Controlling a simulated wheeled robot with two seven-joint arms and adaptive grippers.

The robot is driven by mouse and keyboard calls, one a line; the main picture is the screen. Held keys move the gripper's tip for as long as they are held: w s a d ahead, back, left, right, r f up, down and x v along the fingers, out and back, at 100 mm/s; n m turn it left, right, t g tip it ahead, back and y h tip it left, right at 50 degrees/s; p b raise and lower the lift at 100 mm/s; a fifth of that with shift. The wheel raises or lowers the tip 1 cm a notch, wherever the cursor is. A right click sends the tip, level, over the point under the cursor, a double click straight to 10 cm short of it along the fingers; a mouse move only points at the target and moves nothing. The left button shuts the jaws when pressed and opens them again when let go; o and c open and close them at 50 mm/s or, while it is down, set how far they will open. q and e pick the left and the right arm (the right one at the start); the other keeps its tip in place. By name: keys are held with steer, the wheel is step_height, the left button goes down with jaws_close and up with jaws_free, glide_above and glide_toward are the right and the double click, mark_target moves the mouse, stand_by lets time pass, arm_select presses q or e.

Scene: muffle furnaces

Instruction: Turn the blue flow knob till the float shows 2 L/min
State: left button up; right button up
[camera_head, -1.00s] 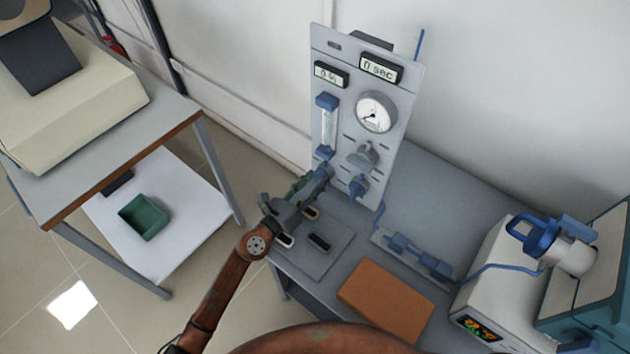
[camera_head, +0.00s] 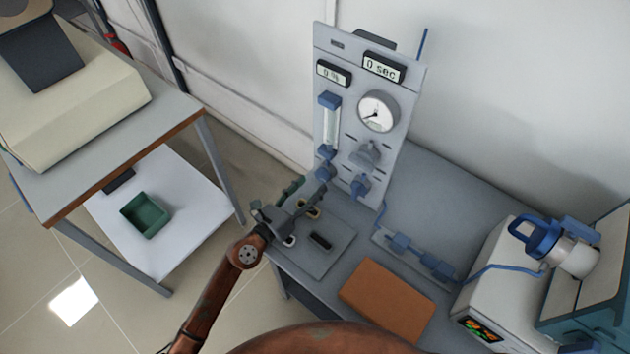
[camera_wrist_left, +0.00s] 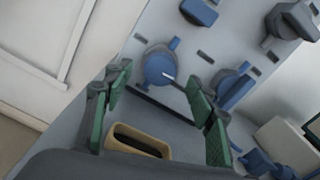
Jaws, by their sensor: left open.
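The grey panel (camera_head: 345,60) stands at the back of the bench. It carries a clear flow tube (camera_head: 331,126); its float and scale are too small to read. The blue flow knob (camera_head: 325,172) sits below the tube. In the left wrist view the knob (camera_wrist_left: 160,68) is round with a white mark. My left gripper (camera_head: 306,190) is open and empty, just in front of the knob and apart from it. In the left wrist view its green-padded fingers (camera_wrist_left: 158,86) point toward the knob, which shows between them. My right gripper is not in view.
A second blue knob (camera_head: 361,185) is right of the flow knob, and a round gauge (camera_head: 378,111) is above. A small black-topped block (camera_head: 319,241) lies on the bench plate below the gripper. An orange-brown board (camera_head: 388,299) lies in front.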

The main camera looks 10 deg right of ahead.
arm_select(q)
steer(key=v, duration=0.8)
steer(key=shift+s+a, duration=0.25)
steer(key=shift+a, duration=0.05)
